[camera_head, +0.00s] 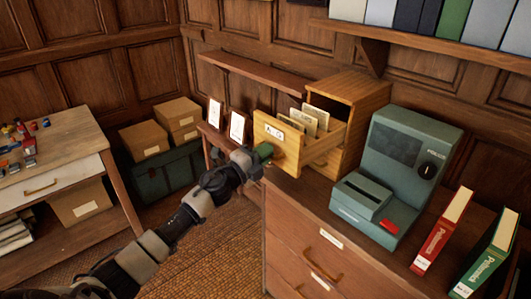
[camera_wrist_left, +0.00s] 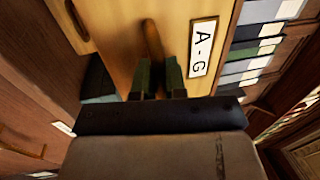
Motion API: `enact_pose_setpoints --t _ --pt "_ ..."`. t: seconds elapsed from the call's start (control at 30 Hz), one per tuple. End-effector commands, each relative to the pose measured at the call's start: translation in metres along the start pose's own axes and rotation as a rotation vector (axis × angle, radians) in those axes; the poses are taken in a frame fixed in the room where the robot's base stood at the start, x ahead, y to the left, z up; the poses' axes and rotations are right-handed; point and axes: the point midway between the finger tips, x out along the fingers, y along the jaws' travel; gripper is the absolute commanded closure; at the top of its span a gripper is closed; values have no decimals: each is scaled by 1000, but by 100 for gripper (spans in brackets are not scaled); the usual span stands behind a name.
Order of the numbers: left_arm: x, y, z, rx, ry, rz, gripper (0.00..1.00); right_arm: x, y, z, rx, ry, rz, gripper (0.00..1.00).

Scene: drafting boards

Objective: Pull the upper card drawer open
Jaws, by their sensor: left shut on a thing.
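The wooden card cabinet (camera_head: 360,90) stands on the brown chest at the centre. Its upper card drawer (camera_head: 288,153) is pulled well out to the left, with cream cards (camera_head: 316,119) standing in it. The drawer's front, labelled A - G (camera_wrist_left: 203,48), fills much of the left wrist view. My left gripper (camera_head: 263,153) is at this front. In the left wrist view its fingers (camera_wrist_left: 158,78) are shut on the wooden drawer handle (camera_wrist_left: 152,40). The grasped part is hidden between the fingers. My right gripper is in neither view.
A green-grey machine (camera_head: 400,160) stands right of the cabinet, with red (camera_head: 440,232) and green (camera_head: 488,255) binders beyond. Two small white frames (camera_head: 237,127) stand behind my left gripper. A wall shelf (camera_head: 255,70) runs behind. Floor (camera_head: 215,250) shows in front of the chest.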

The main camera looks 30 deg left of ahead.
Motion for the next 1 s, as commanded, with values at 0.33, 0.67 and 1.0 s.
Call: enact_pose_setpoints --t 0.33,0.67,1.0 --pt "0 1 0 0 0 1 64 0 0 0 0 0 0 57" --pt "-11 2 1 2 -1 2 64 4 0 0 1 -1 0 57" --pt "-73 5 0 1 -1 4 64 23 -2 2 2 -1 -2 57"
